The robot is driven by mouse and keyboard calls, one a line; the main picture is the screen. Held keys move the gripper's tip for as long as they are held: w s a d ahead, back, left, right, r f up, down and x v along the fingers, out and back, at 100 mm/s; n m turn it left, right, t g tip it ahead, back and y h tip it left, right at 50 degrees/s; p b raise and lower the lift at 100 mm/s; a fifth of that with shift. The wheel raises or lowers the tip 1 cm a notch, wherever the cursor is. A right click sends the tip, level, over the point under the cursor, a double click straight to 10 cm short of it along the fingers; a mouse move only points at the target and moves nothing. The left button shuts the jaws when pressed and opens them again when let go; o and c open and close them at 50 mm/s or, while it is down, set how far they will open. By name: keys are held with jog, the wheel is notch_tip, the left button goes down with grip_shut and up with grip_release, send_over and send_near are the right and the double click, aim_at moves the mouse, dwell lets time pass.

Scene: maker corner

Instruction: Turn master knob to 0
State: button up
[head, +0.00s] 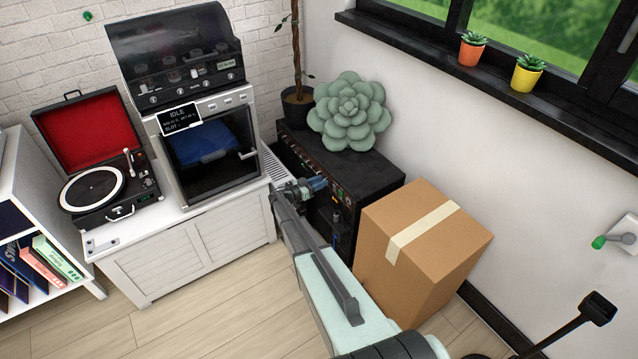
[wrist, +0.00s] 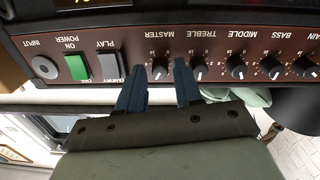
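The black amplifier (head: 372,176) stands by the wall in the head view, its front panel facing left. In the wrist view its brown panel (wrist: 225,47) appears upside down. The master knob (wrist: 160,69) is black and sits under the MASTER label, left of the treble knob (wrist: 199,71). My gripper (wrist: 160,72) is open, its two dark blue fingers on either side of the master knob with visible gaps. Whether the fingertips reach around the knob in depth is unclear, and its pointer is too small to read. In the head view my gripper (head: 318,184) is at the amplifier's front.
The middle knob (wrist: 237,70) and bass knob (wrist: 271,66) continue the row. A green power switch (wrist: 76,68) and grey standby switch (wrist: 107,66) lie left of the fingers. A cardboard box (head: 425,240) stands close beside my arm. A succulent (head: 350,112) sits on the amplifier.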

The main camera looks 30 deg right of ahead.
grip_shut()
dwell(0.3)
jog(key=m+t, duration=0.1)
jog(key=m, duration=3.4)
jog(key=shift+s+m, duration=0.15)
jog(key=shift+m, duration=0.15)
